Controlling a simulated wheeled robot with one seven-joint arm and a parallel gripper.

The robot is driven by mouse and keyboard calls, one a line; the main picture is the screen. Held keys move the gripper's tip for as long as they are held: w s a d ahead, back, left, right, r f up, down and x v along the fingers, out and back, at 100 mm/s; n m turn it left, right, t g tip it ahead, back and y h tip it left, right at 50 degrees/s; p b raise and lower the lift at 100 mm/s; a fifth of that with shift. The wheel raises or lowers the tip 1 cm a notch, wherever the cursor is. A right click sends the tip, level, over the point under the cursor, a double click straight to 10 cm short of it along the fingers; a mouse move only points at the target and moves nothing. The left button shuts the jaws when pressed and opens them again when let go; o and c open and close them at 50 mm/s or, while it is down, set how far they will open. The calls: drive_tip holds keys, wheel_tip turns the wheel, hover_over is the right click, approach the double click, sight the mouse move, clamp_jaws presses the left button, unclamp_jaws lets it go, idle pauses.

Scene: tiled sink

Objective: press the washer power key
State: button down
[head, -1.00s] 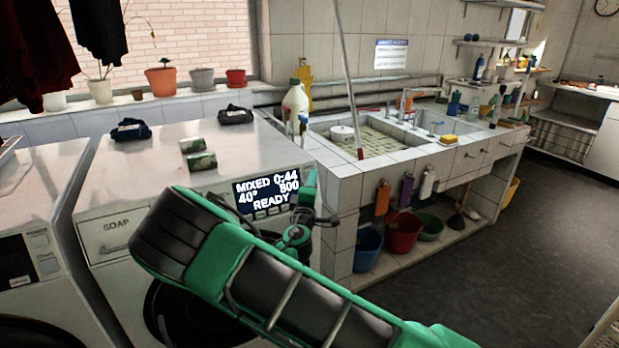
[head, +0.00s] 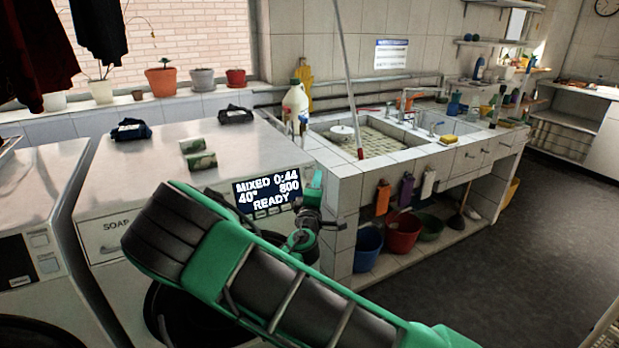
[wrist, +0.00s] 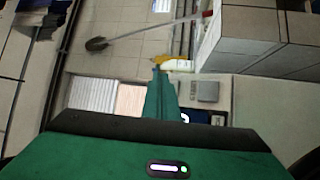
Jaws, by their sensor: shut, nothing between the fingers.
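The middle washer (head: 110,200) faces me, its lit display (head: 267,194) reading MIXED, 0:44, 40°, 800, READY. My gripper (head: 315,178) is shut and empty at the display's right edge, in front of the right end of the panel. It covers that part of the panel, so I cannot make out the power key in the head view. In the wrist view my shut green fingers (wrist: 160,80) point at the panel. Contact with the panel cannot be told.
A second washer (head: 40,215) stands at the left. The tiled sink (head: 350,180) adjoins at the right, with a leaning pole (head: 349,80).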

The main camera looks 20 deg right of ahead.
drive_tip(key=s, duration=0.1)
drive_tip(key=s+r, duration=0.1)
drive_tip(key=s, duration=0.1)
drive_tip(key=shift+s+d+r, duration=0.15)
drive_tip(key=shift+s+d, duration=0.15)
drive_tip(key=shift+d, duration=0.05)
drive_tip(key=shift+d, duration=0.15)
drive_tip(key=s+d+f+m+g+h, duration=0.25)
drive_tip(key=s+d+m+g, duration=0.35)
drive_tip(key=d, duration=0.5)
drive_tip(key=s+d+f+m+g+h, duration=0.1)
drive_tip(key=s+d+m+g+h, duration=0.35)
drive_tip(key=d, duration=0.65)
drive_tip(key=s+d+f+m+g+y, duration=0.3)
drive_tip(key=s+d+m+g+y, duration=0.15)
drive_tip(key=s, duration=0.45)
drive_tip(key=s+a+m+g+y, duration=0.25)
drive_tip(key=s+y, duration=0.25)
drive_tip(key=s, duration=0.7)
drive_tip(key=s+a+r+y, duration=0.3)
drive_tip(key=s+a, duration=0.1)
drive_tip(key=s, duration=0.2)
drive_tip(key=s+a+r+y, duration=0.3)
drive_tip(key=s+a, duration=0.1)
drive_tip(key=s, duration=0.3)
drive_tip(key=shift+s+a+r+m+g, duration=0.25)
drive_tip(key=shift+a+r+m+g, duration=0.1)
drive_tip(key=shift+a+m, duration=0.1)
